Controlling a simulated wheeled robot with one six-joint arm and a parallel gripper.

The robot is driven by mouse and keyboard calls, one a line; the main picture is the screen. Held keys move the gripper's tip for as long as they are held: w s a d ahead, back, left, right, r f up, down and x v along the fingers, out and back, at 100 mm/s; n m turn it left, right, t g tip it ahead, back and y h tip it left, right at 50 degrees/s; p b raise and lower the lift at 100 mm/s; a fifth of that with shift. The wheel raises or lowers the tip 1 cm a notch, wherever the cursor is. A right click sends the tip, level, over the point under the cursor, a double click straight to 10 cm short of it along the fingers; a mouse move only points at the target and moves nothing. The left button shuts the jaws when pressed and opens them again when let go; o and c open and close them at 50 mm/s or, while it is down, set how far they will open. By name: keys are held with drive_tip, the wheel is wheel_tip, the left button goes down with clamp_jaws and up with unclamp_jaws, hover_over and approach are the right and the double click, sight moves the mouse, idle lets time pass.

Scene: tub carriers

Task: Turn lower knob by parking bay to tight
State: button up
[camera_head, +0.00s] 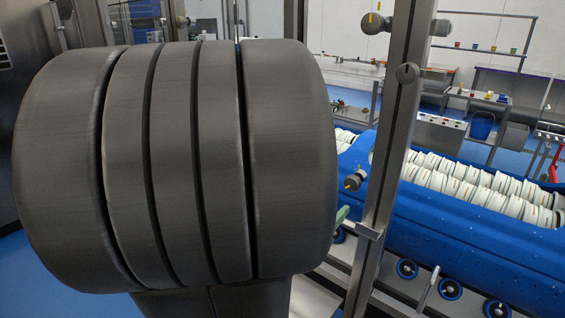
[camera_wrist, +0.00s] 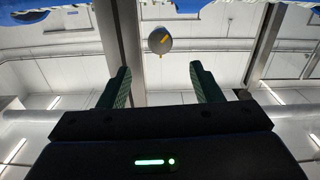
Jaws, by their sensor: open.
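The lower knob (camera_head: 354,180) is a small grey knob with a yellow mark, low on the left side of the metal post. In the wrist view a round grey knob with a slanted yellow mark (camera_wrist: 160,40) lies ahead, between the lines of the fingers and beyond their tips; it appears to be this one. My gripper (camera_wrist: 161,70) is open and empty, its two green fingers apart from the knob. In the head view only a bit of green finger (camera_head: 342,214) shows just below the knob; my dark arm hides the rest.
An upper knob (camera_head: 375,23) with a yellow mark sits high on the metal post (camera_head: 389,130), with a plain grey knob (camera_head: 408,73) below it. A blue tub (camera_head: 480,225) holding rows of white discs stands behind the post, to the right. A handle (camera_head: 428,290) shows low in front.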

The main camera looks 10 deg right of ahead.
sight(350, 185)
drive_tip(key=x, duration=1)
drive_tip(key=c, duration=1)
